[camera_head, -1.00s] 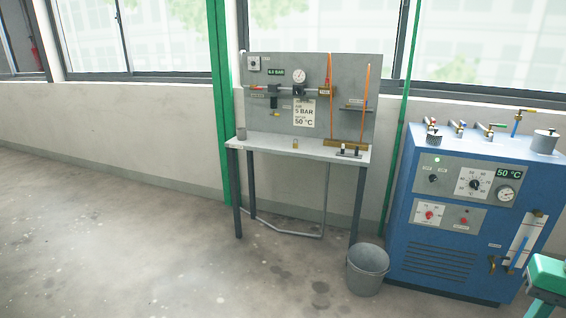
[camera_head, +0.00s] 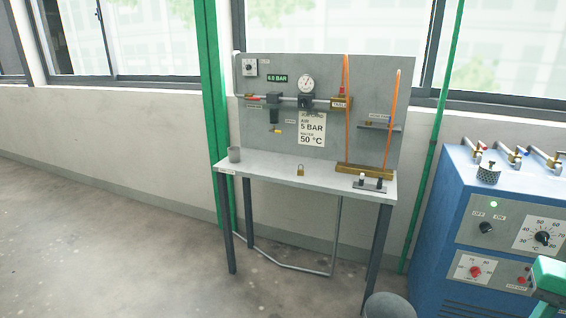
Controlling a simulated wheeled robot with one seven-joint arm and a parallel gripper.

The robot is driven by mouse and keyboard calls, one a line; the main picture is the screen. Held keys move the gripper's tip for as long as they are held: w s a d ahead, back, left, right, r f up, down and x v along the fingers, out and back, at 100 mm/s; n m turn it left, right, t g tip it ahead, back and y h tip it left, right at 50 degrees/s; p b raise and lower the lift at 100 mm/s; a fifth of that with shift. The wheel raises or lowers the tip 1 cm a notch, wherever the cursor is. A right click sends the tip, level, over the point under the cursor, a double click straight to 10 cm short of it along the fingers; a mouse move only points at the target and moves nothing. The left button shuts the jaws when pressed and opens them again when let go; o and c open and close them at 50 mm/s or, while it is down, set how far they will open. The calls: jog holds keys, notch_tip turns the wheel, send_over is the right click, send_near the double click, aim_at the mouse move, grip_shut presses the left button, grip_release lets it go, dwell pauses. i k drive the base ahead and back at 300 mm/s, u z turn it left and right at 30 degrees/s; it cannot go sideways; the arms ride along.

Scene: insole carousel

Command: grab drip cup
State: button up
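A small grey cup (camera_head: 234,154), which looks like the drip cup, stands upright at the left end of the grey bench top (camera_head: 262,166). It is below the left end of the air line on the panel. Nothing touches it from above. My gripper is not in view. A green block at the lower right edge stays at nearly the same place in both frames and may be part of my arm.
The bench's back panel (camera_head: 252,125) carries a gauge (camera_head: 306,84) and orange tubes. A padlock (camera_head: 300,170) lies on the bench. A grey bucket (camera_head: 388,306) stands at the front right, and a blue machine (camera_head: 432,205) at right. The floor at left is clear.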

aim_at(235, 153)
jog(key=i, duration=1.1)
jog(key=u, duration=0.9)
jog(key=k, duration=1.2)
jog(key=u, duration=0.55)
jog(key=i, duration=1.9)
jog(key=z, duration=0.65)
jog(key=i, duration=1)
jog(key=z, duration=0.7)
